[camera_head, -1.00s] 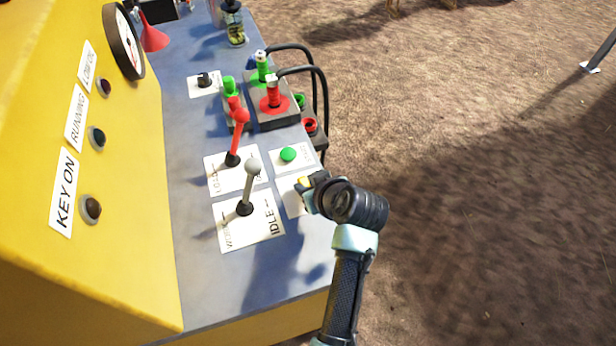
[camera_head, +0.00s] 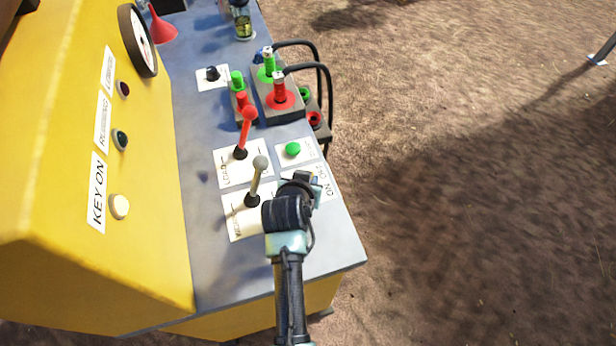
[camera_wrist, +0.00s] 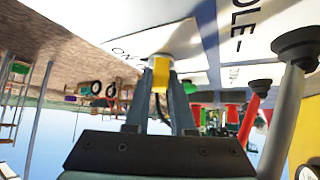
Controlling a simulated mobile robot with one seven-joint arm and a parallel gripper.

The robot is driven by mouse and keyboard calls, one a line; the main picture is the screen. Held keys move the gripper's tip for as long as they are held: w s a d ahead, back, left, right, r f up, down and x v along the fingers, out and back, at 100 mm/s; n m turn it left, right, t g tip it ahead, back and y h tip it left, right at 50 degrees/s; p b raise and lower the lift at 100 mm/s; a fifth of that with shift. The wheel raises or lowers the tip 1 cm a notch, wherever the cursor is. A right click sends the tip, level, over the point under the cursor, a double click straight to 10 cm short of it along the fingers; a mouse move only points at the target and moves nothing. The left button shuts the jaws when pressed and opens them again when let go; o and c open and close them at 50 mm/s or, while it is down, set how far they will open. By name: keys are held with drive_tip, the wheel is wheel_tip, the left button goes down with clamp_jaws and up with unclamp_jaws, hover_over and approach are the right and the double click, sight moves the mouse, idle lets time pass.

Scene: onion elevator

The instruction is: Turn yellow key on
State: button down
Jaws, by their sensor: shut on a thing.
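The yellow key (camera_wrist: 161,73) shows in the wrist view, between the two fingertips of my gripper. My gripper (camera_head: 316,188) is shut on it at the front right of the control panel. In the head view, my gripper and wrist hide the key. The white plate (camera_head: 328,188) under the key carries "ON" and another word partly hidden or blurred. The lamp (camera_head: 119,207) beside the "KEY ON" label (camera_head: 97,192) is bright cream and looks lit.
A grey-knobbed lever (camera_head: 259,163) stands close left of my wrist, with a red lever (camera_head: 248,114) behind it. A green button (camera_head: 293,149) sits just beyond my gripper. Red and green plugs with black cables stand farther back. Open ground lies to the right.

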idle(0.4)
drive_tip(key=c, duration=0.8)
unclamp_jaws()
drive_tip(key=shift+o, duration=0.2)
drive_tip(key=shift+s, duration=0.1)
drive_tip(key=v, duration=1.2)
drive_tip(key=shift+s+a+r, duration=0.2)
drive_tip(key=shift+s+r, duration=0.05)
drive_tip(key=shift+r, duration=0.05)
